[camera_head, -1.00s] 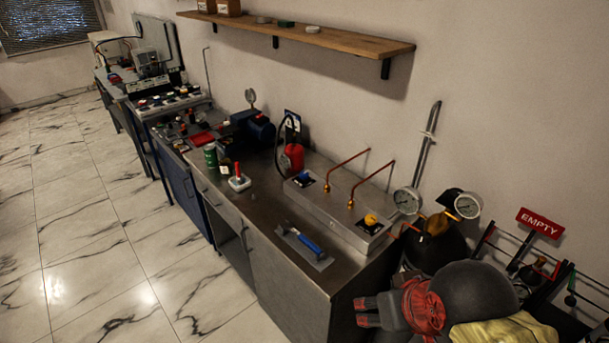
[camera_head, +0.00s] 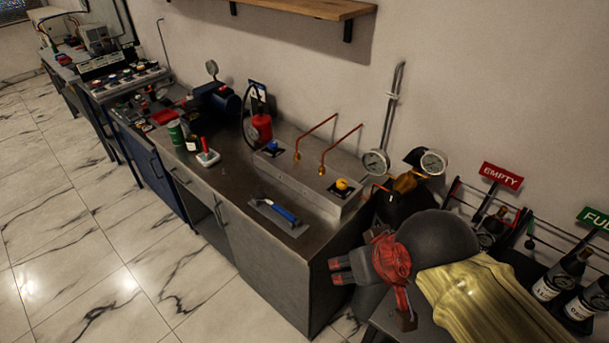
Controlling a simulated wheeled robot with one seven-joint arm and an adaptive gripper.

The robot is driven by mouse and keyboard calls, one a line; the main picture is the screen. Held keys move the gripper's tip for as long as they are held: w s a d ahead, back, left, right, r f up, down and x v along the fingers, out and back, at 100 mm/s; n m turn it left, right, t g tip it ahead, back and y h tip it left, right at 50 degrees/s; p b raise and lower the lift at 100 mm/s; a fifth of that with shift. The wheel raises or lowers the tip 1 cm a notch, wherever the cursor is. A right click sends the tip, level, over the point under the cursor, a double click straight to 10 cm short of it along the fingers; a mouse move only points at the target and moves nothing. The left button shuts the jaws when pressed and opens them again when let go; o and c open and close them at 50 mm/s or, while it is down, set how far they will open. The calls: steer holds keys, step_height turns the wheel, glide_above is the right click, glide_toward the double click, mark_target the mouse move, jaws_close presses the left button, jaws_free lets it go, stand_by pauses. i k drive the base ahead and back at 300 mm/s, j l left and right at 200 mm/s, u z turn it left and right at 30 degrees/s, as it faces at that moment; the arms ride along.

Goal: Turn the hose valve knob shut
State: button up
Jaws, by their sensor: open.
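A long grey metal box (camera_head: 310,195) lies along the back of the workbench, with two copper pipes rising from it. A yellow knob (camera_head: 342,185) sits on its right end and a blue knob (camera_head: 272,147) on its left part. I cannot tell which one is the hose valve knob. My gripper (camera_head: 337,271) is at lower centre right, its red-tipped fingers pointing left, open and empty. It appears in front of the bench's right end, well below both knobs in the picture and apart from them.
A blue-handled trowel (camera_head: 277,212) lies on the bench (camera_head: 235,195) before the box. Two round gauges (camera_head: 376,162) stand at its right. A rack with an EMPTY sign (camera_head: 502,175) and dark bottles is at the right. The marble floor (camera_head: 120,260) is clear at left.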

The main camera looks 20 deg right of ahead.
mark_target(273, 145)
steer(key=i+j+z, duration=0.1)
steer(key=i+j, duration=0.15)
steer(key=i+j+z, duration=0.15)
steer(key=j, duration=0.35)
steer(key=i+j+z, duration=0.1)
steer(key=i+j, duration=0.25)
steer(key=i, duration=0.1)
